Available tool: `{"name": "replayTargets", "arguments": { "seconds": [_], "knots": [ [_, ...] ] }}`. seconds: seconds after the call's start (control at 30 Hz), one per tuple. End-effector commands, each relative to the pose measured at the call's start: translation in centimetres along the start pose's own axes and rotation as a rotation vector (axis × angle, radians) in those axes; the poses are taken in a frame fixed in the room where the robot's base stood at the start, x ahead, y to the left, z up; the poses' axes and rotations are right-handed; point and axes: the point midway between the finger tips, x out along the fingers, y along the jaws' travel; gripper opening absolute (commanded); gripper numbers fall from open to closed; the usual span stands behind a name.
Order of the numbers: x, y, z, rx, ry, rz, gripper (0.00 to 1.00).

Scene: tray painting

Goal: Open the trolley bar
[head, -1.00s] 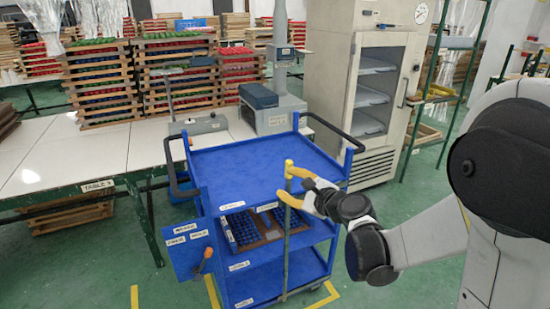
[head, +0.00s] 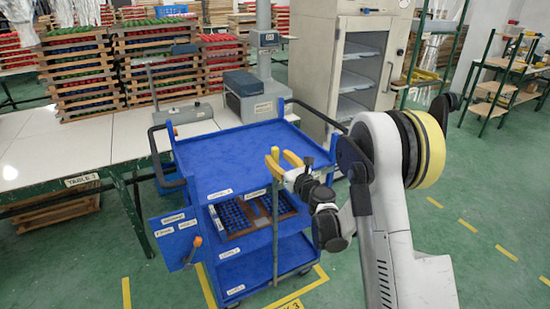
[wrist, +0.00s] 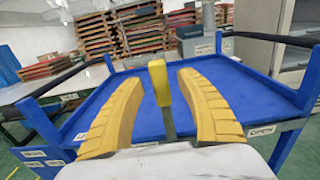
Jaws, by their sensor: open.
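The trolley bar (head: 275,225) is a thin grey upright rod with a yellow top, standing across the front of the blue trolley (head: 235,160). In the wrist view its yellow top (wrist: 160,82) rises between my two yellow fingers, with a visible gap on each side. My gripper (head: 282,164) is open near the bar's upper end, at the trolley's front right; it also shows in the wrist view (wrist: 160,88). The fingers flank the bar without visibly closing on it. The bar's lower end is near the bottom shelf. Part of the bar is hidden behind a finger.
A tray with blue parts (head: 258,230) sits on the trolley's middle shelf. A blue side panel with an orange handle (head: 195,242) sticks out at left. A table (head: 80,150) stands behind left, a cabinet (head: 362,50) behind right.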

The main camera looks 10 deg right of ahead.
Motion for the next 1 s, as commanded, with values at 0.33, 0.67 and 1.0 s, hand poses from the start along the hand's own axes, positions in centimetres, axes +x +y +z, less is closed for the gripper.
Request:
{"name": "replayTargets", "arguments": {
  "seconds": [0.33, 0.67, 1.0],
  "knots": [
    [2.3, 0.0, 0.0, -0.001, 0.0, 0.0, 0.43],
    [2.2, 0.0, 0.1, -0.001, 0.0, 0.0, 0.0],
    [2.6, -0.4, 0.1, -0.001, 0.0, -0.001, 0.0]
  ]
}}
